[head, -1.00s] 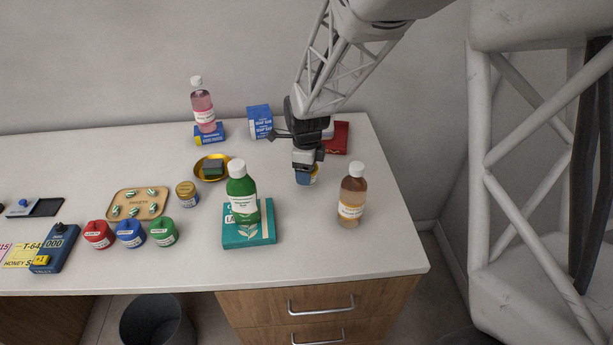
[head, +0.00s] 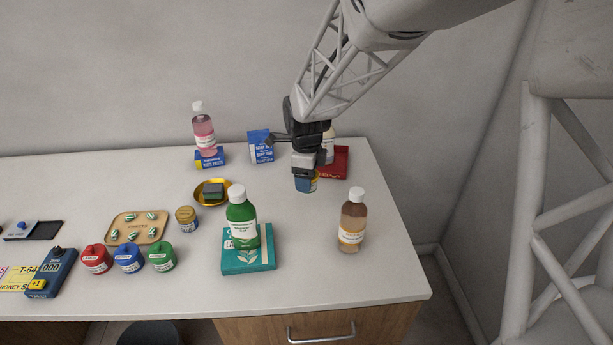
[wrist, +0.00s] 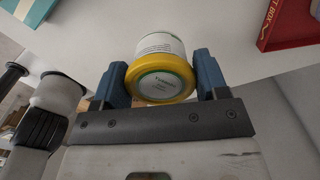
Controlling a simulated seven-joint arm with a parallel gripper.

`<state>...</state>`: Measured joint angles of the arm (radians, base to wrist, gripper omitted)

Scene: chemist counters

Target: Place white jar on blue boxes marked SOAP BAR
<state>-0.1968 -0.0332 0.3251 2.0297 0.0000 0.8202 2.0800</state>
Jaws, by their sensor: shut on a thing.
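My gripper (head: 306,180) is shut on a small jar, whose yellow and white parts (head: 315,182) show beside the blue fingers. In the wrist view the jar (wrist: 163,66) sits between both fingers, with a white label and a yellow lid-like end facing the camera. Its lower side is hidden, and its height above the counter is hard to tell. A blue and white box (head: 261,147) stands upright at the back, left of my gripper; its print is too small to read surely. A blue box (head: 210,163) lies flat under a pink bottle.
A red box (head: 336,162) with a white bottle (head: 328,145) is behind my gripper. A brown bottle (head: 352,222) stands front right. A green bottle (head: 241,217) stands on a teal box (head: 249,262). A golden dish (head: 203,198) and a similar jar (head: 186,218) are left.

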